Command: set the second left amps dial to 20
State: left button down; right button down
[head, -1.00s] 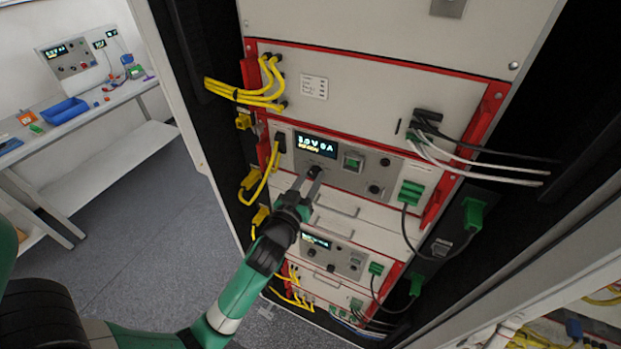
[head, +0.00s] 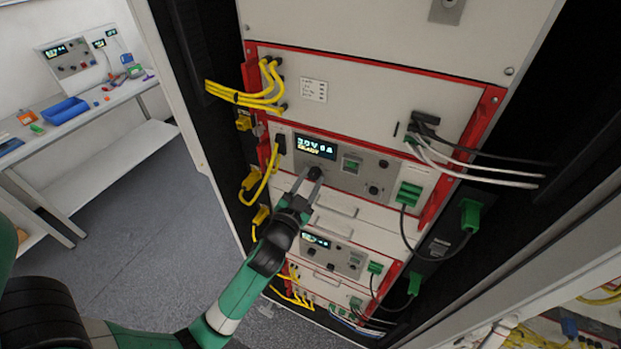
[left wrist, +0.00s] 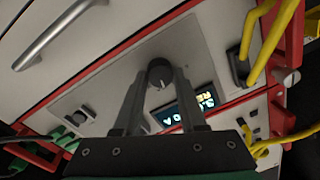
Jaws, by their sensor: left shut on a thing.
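A cycler unit in the rack has a grey panel (head: 341,173) with a lit display (head: 316,146), which seems to read about 3.0 V and 6 A; the digits are small. A dark round dial (head: 314,173) sits below that display. My left gripper (head: 308,179) is at this dial, its fingers on either side of it and shut on it. The left wrist view shows the dial (left wrist: 160,72) between the fingertips, with a white mark on its face, and the display (left wrist: 197,106) beside it. My right gripper is not in view.
The panel also has a green-lit switch (head: 351,164) and another dark knob (head: 374,190). A similar unit with its own display (head: 315,241) is below. Yellow cables (head: 262,180) hang at left; a green connector (head: 409,194) and black cables are at right.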

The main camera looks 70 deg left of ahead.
pick_arm(q)
jog(key=shift+m, duration=0.6)
jog(key=shift+c, duration=2.3)
grip_release()
jog(key=b+v, duration=0.3)
jog(key=v, duration=0.8)
jog(key=shift+s, duration=0.3)
jog(key=shift+d, duration=0.15)
